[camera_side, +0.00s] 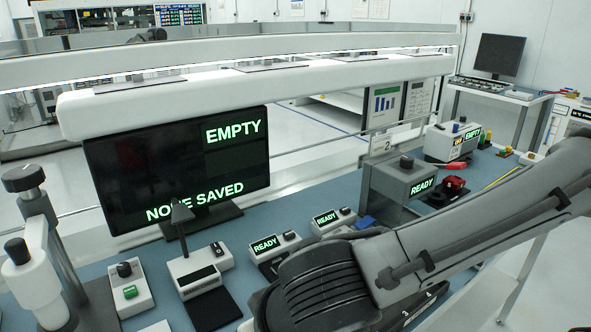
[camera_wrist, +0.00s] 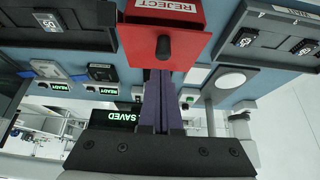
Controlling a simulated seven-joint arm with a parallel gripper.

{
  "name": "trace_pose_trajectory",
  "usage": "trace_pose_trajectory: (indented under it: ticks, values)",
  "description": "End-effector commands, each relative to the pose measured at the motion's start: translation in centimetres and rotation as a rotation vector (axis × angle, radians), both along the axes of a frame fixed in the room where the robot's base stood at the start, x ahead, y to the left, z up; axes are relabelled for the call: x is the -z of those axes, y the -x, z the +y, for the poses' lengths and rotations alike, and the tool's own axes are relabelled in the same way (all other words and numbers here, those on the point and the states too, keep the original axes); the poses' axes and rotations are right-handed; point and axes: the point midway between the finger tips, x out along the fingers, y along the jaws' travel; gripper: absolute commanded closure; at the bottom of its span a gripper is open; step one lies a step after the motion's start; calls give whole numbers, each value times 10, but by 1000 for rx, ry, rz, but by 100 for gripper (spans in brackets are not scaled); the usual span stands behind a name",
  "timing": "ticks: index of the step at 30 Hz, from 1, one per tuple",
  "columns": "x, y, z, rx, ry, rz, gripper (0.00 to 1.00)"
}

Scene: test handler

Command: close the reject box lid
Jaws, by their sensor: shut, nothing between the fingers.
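The red reject box (camera_wrist: 190,28) is at the top middle of the wrist view, with a white REJECT label on it. A black knob (camera_wrist: 165,47) stands out from its red face. I cannot tell from this view how far the lid is open. My gripper (camera_wrist: 158,78) is shut and empty, its dark purple fingers together. In the side view I cannot make out the reject box, and my gripper is hidden behind my arm.
Dark trays flank the box in the wrist view, left (camera_wrist: 60,25) and right (camera_wrist: 270,38). The side view shows a monitor (camera_side: 150,165) reading EMPTY and NONE SAVED, small READY units (camera_side: 270,250), and a grey READY box (camera_side: 395,182) on the blue bench.

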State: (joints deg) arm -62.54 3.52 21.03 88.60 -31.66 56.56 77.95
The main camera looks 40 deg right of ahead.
Motion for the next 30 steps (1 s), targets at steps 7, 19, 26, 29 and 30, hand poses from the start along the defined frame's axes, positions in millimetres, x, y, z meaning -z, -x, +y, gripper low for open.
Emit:
trace_pose_trajectory:
  ticks: [7,19,26,29,30]
  values:
    - [-25,-35,0,5,-2,-1,100]
    - [-38,-105,0,4,0,0,100]
    - [-34,-130,0,3,-2,134,100]
    - [-35,-148,0,2,0,131,100]
    - [-35,-155,0,2,-1,129,100]
